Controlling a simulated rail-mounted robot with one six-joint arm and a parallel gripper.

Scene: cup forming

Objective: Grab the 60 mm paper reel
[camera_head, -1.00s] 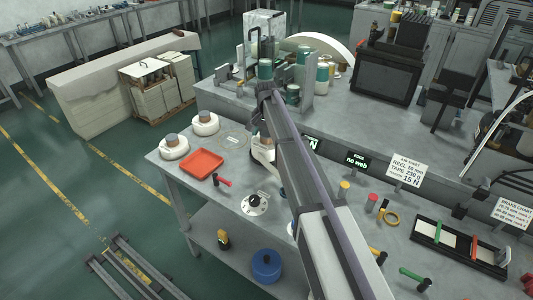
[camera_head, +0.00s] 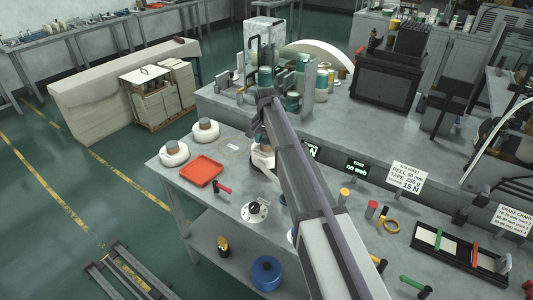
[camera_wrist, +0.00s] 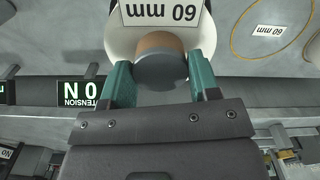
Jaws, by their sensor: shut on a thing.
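The 60 mm paper reel (camera_wrist: 204,38) is white with a brown core (camera_wrist: 160,42) and carries a plate reading "60 mm", upside down in the wrist view. My gripper (camera_wrist: 160,74) is shut on it, with a green finger on each side of the core. In the head view the reel (camera_head: 262,161) shows only partly behind my arm, above the grey bench. I cannot tell whether it touches the bench. Two other white reels, one nearer (camera_head: 173,154) and one farther (camera_head: 205,131), stand at the bench's left end.
A red tray (camera_head: 201,171) lies left of my arm. A black-and-white dial (camera_head: 255,210) and a red-handled tool (camera_head: 223,189) are near the front edge. A ring outline (camera_wrist: 285,28) with a label marks the bench. A job sheet sign (camera_head: 408,177) stands at right.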

